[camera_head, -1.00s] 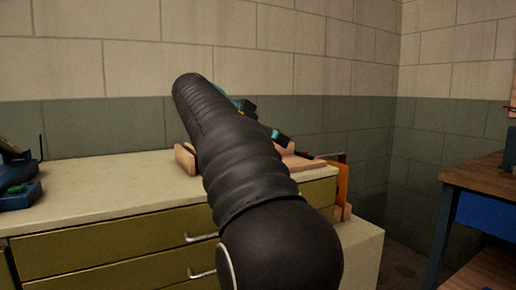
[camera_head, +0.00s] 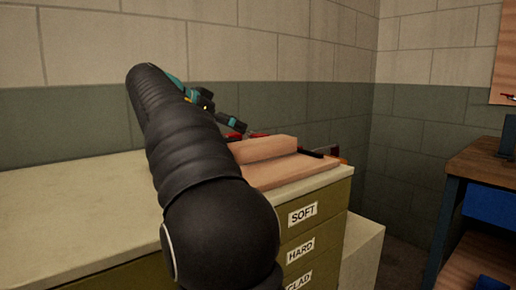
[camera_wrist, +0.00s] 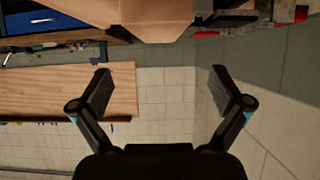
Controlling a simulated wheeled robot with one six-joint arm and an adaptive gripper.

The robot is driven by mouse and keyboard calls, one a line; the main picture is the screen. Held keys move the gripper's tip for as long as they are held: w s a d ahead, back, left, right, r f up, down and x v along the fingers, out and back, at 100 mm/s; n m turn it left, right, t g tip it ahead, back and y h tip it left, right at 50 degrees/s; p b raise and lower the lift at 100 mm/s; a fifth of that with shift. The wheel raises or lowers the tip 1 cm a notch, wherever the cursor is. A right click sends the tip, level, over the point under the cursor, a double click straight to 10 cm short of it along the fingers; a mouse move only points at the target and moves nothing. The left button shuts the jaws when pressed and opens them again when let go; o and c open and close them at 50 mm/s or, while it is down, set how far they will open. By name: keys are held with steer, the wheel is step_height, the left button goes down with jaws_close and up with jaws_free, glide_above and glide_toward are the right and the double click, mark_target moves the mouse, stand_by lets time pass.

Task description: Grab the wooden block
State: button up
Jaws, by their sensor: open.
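A pale wooden block (camera_head: 263,148) lies on a flat wooden board (camera_head: 285,173) at the right end of the cabinet top in the head view. In the wrist view, a wooden surface (camera_wrist: 158,18) shows at the top edge, cut off by the frame; I cannot tell whether it is the block or the board. My gripper (camera_wrist: 162,80) is open, its two fingers wide apart with nothing between them. In the head view my black arm hides part of the cabinet top, and the gripper shows small behind it, beyond the block's left end.
Red and dark items (camera_head: 325,152) lie behind the board. A workbench (camera_head: 485,165) with a blue bin stands at the right. A block wall is behind. The cabinet top at the left is clear.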

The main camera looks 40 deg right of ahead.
mark_target(262, 141)
steer(key=x, duration=1.1)
steer(key=shift+s+d, duration=0.15)
steer(key=shift+s, duration=0.05)
steer(key=c, duration=1.5)
